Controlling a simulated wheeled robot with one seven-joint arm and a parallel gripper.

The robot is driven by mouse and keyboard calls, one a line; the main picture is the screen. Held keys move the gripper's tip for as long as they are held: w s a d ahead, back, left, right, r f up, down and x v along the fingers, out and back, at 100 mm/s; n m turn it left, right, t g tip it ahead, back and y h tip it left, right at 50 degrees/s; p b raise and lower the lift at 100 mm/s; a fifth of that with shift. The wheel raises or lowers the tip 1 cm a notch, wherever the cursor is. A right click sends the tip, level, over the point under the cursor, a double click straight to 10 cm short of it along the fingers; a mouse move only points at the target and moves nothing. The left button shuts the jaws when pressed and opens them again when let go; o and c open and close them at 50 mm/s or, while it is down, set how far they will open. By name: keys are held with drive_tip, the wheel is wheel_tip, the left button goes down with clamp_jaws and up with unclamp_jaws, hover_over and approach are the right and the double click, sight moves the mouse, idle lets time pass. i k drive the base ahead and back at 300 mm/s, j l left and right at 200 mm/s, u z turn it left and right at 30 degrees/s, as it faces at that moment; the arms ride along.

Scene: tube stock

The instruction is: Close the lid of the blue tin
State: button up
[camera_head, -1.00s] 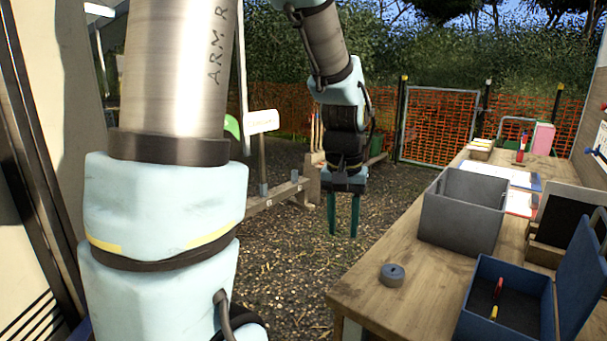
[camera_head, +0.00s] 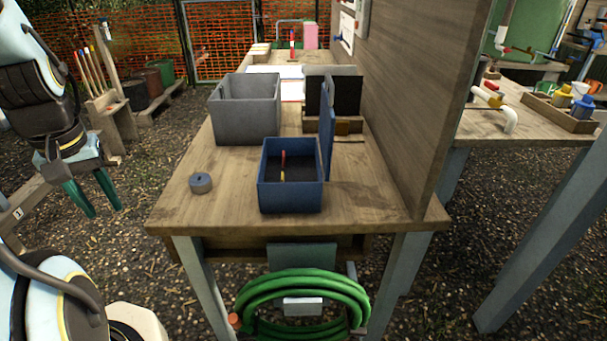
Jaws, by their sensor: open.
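The blue tin (camera_head: 291,199) stands on the front part of the wooden table, open at the top. Its blue lid (camera_head: 328,141) stands upright along the tin's right side. A small red and yellow item (camera_head: 283,165) is inside the tin on its dark floor. My gripper (camera_head: 97,214) is at the left, off the table and well away from the tin. Its green fingers point down, apart and empty.
A grey open box (camera_head: 245,135) stands behind the tin on the wooden table (camera_head: 215,218). A wooden panel (camera_head: 428,110) rises along the table's right side. A green hose (camera_head: 300,275) hangs below the front edge.

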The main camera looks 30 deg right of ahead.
sight(328, 119)
drive_tip(key=z, duration=1.15)
drive_tip(key=l+u, duration=0.1)
drive_tip(key=u, duration=0.2)
